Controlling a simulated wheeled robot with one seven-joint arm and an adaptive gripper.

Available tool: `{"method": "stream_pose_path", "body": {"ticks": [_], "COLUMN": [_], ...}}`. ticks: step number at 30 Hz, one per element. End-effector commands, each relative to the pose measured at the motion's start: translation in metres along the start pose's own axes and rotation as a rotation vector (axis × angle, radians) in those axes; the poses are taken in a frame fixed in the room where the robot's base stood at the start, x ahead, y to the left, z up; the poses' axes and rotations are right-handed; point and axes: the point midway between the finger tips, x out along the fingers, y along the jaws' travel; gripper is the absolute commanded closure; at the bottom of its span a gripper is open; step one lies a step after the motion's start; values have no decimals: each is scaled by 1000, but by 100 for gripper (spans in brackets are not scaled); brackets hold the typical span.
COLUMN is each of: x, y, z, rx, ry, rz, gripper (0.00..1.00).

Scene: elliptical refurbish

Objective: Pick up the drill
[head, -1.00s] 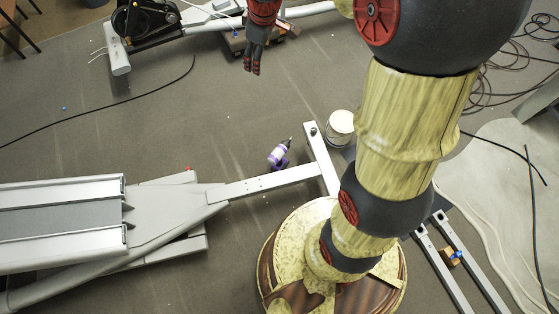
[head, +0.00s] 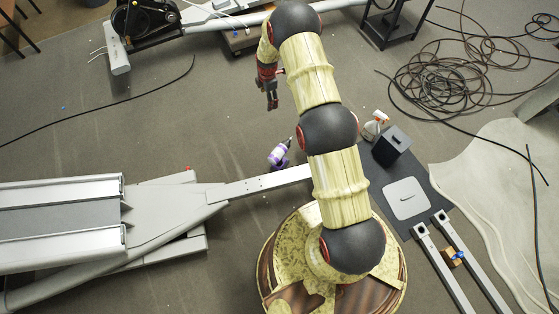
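The drill (head: 279,153) is purple and white with a dark tip. It is near the middle of the head view, just above the grey metal bar and left of my arm. My gripper (head: 271,101) is above and slightly left of the drill in the picture, apart from it, with its fingers pointing down the picture. The fingers are small and dark here, and their gap cannot be made out. Nothing is seen held in the gripper.
A grey metal frame (head: 165,207) lies at left, its bar (head: 265,183) running below the drill. A dark mat (head: 427,184) at right bears a black box (head: 391,144), a spray bottle (head: 374,124) and a light panel (head: 406,199). Coiled cables (head: 445,80) lie upper right. Floor left of the drill is clear.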

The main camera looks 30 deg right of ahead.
Motion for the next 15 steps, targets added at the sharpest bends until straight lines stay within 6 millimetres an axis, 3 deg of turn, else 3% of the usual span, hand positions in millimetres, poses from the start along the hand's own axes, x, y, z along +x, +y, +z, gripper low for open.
{"method": "stream_pose_path", "body": {"ticks": [1,3,12,15], "x": [32,68,216,255], "y": [-8,-17,-77,-98], "z": [2,5,13,14], "rx": [-36,-91,-328,-394], "ry": [2,5,26,33], "rz": [-16,-30,-82,-93], "gripper": [31,31,31,31]}}
